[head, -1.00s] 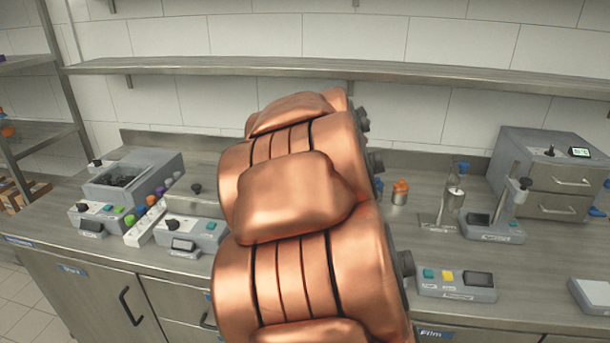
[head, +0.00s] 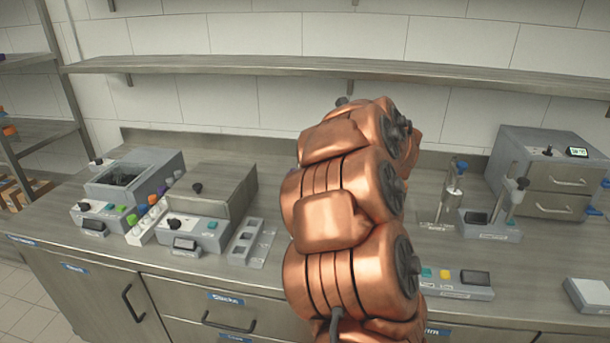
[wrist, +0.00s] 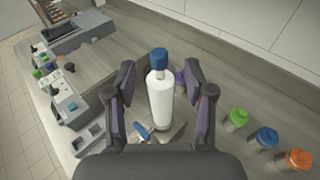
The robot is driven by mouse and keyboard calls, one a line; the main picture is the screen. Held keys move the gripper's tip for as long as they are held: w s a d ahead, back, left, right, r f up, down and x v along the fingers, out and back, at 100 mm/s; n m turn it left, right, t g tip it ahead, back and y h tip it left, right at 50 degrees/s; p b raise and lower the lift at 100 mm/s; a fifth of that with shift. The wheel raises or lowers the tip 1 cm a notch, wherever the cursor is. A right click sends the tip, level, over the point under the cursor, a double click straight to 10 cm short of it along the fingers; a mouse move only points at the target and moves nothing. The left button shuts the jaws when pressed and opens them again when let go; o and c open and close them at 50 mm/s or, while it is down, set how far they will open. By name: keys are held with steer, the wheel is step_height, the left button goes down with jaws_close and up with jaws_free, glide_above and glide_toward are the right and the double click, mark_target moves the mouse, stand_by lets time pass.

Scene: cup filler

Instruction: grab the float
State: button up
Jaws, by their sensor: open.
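My gripper (wrist: 162,98) is open in the wrist view, its two dark fingers on either side of a white bottle with a blue cap (wrist: 160,100). The bottle stands upright between them; contact cannot be told. A small blue-ended tool (wrist: 142,132) with flat metal parts lies by the bottle's base, partly hidden by my gripper. I cannot tell for certain which thing is the float. In the head view my copper arm hides the gripper and the bottle.
Jars with green (wrist: 238,117), blue (wrist: 266,137) and orange (wrist: 299,159) lids stand to the right in the wrist view. Grey instruments (head: 490,222) and a drawer unit (head: 550,172) stand at the bench's right. A shelf (head: 300,66) runs above the bench.

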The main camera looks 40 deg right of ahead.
steer(key=shift+f+p+x, duration=0.2)
steer(key=shift+p+x, duration=0.55)
steer(key=shift+x, duration=0.8)
steer(key=shift+f+p+x, duration=0.15)
steer(key=shift+p+x, duration=0.6)
steer(key=shift+x, duration=0.8)
steer(key=shift+s+a, duration=0.1)
jaws_close()
